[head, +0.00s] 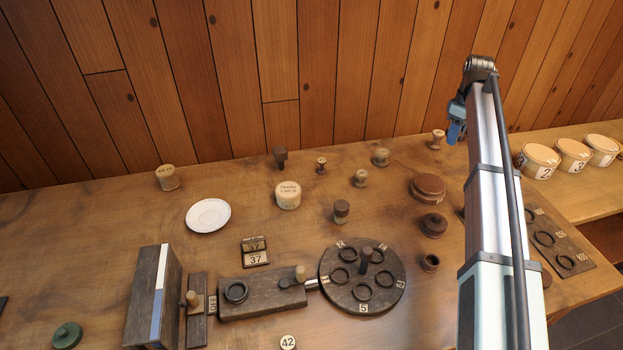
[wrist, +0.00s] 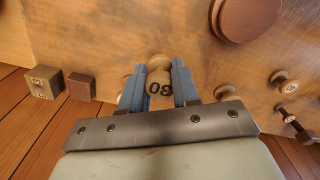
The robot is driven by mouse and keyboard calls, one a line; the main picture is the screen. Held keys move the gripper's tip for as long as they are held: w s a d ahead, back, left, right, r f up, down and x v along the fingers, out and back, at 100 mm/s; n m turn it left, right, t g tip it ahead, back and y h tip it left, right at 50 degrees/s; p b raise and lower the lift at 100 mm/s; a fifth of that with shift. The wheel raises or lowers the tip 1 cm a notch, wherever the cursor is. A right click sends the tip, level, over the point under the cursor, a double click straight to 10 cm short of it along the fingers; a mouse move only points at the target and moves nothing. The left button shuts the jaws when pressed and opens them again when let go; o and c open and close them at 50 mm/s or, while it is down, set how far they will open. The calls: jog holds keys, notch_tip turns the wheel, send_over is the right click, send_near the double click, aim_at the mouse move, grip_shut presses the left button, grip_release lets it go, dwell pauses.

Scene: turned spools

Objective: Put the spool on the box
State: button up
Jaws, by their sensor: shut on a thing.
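My gripper (wrist: 158,88) has its two blue fingers shut on a pale wooden spool (wrist: 159,84), whose end carries a dark number. In the head view my gripper (head: 456,125) is near the back edge of the table, partly behind my arm. A pale spool (head: 438,138) shows just left of it there; I cannot tell whether it is the held one. In the wrist view a pale brown box (wrist: 45,82) with a small label stands left of the gripper, apart from the spool. A reddish-brown block (wrist: 81,87) stands beside it. My arm probably hides both in the head view.
Round brown lidded pieces (head: 427,187) and several small spools (head: 381,157) stand left of my arm. A dark turntable (head: 362,300) with rings lies in front. Several numbered tubs (head: 572,155) stand at the right. A plank wall (head: 300,70) closes off the back.

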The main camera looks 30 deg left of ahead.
jog(key=s+a+r+n, duration=0.1)
jog(key=s+a, duration=0.5)
jog(key=a, duration=0.3)
jog(key=s+a+r+n, duration=0.15)
jog(key=s+a, duration=0.35)
jog(key=a, duration=0.5)
jog(key=s+a+r+n, duration=0.1)
jog(key=s+a+n, duration=0.1)
jog(key=s+a, duration=0.55)
jog(key=r+m, duration=0.1)
jog(key=m, duration=0.4)
send_over(288, 190)
jog(key=shift+f, duration=4.85)
jog(key=shift+f, duration=0.1)
jog(key=o, duration=1)
